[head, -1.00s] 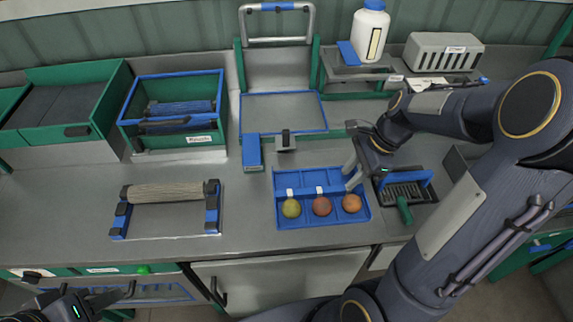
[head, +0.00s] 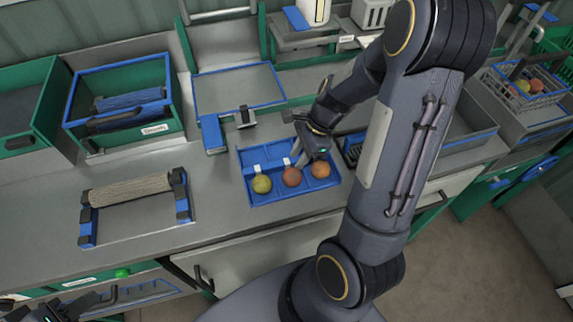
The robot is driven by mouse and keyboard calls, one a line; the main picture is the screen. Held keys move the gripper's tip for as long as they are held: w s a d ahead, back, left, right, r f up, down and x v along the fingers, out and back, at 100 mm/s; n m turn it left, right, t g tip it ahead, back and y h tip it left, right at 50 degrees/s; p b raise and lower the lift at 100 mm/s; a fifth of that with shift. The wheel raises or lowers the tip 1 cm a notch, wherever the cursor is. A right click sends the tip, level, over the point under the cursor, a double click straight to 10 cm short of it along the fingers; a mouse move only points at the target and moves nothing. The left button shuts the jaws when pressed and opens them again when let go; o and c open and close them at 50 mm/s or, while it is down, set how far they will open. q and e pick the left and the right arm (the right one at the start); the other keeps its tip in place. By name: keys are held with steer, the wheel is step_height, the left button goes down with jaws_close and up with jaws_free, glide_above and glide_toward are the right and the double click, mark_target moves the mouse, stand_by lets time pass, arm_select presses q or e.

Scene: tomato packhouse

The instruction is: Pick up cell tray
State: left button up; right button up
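The blue cell tray (head: 263,198) lies on the grey worktop. Three round fruits sit in its front cells: a yellow-green one (head: 262,184), a red one (head: 292,177) and an orange one (head: 320,169). My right gripper (head: 300,162) points down over the tray, just behind the red and orange fruits. Its wrist hides part of the tray's back right, and I cannot tell whether the fingers touch the tray. Its finger gap is not clear. My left gripper (head: 68,306) shows only partly at the bottom left corner, away from the tray, its opening unclear.
A roller on a blue-ended frame (head: 130,190) stands left of the tray. A green, blue-rimmed box (head: 125,133) is behind it. A blue-edged plate (head: 238,90) lies behind the tray. A wire basket with fruit (head: 535,92) stands far right.

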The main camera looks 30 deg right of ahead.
steer(key=shift+f, duration=0.2)
stand_by(0.3)
jaws_close()
steer(key=shift+r, duration=0.15)
